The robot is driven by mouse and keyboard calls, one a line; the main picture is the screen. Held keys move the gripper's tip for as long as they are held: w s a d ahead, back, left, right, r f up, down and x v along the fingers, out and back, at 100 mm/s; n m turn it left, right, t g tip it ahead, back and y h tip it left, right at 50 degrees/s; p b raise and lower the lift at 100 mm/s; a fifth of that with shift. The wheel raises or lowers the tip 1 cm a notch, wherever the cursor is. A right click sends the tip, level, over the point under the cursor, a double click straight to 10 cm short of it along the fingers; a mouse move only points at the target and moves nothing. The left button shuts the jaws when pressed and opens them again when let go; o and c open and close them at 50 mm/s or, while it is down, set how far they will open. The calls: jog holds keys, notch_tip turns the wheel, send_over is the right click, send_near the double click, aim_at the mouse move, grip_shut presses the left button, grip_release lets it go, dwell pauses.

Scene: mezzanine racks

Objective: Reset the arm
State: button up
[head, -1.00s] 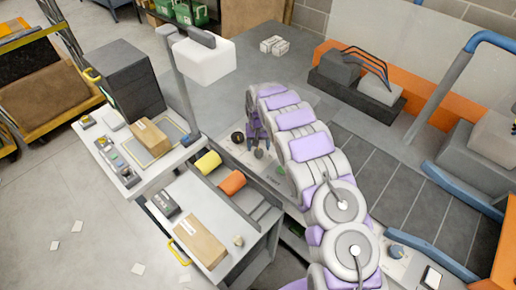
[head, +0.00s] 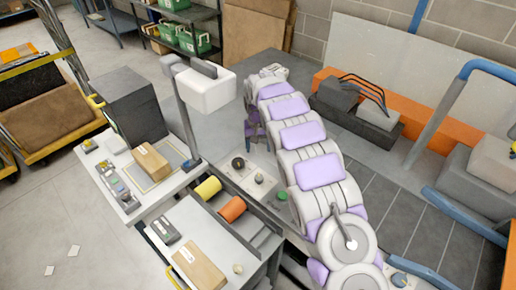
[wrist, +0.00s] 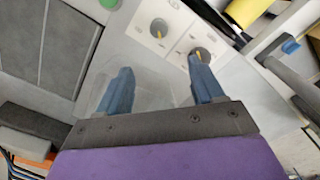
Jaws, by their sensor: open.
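My gripper (wrist: 158,84) shows in the wrist view with its two blue-grey fingers spread apart and nothing between them. It is above a pale grey panel (wrist: 150,62) with round dark knobs, one of them a knob with a yellow pointer (wrist: 158,27). In the head view my white and purple arm rises from the bottom and reaches toward the back.
A workbench with a brown box (head: 151,161) and a white lamp-like head (head: 205,90) stands left of my arm. A lower table holds another box (head: 199,262). A blue rail (head: 450,85) stands at right.

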dwell(0.3)
jog(key=s+d+r+m+h+b, duration=0.1)
jog(key=s+d+r, duration=0.65)
jog(key=s, duration=0.25)
jog(key=s+d+r+m+b, duration=0.1)
jog(key=s+d+r+b, duration=0.1)
jog(key=s+d+r, duration=0.55)
jog(key=s+d+f+g+b, duration=0.1)
jog(key=s+d+f, duration=0.1)
jog(key=s, duration=1.4)
jog(key=s+d+f+y+b, duration=0.1)
jog(key=s+d+f, duration=0.1)
jog(key=s, duration=1.4)
jog(key=shift+s+d+f+g, duration=0.2)
jog(key=shift+s+f+g, duration=0.2)
jog(key=shift+f, duration=0.15)
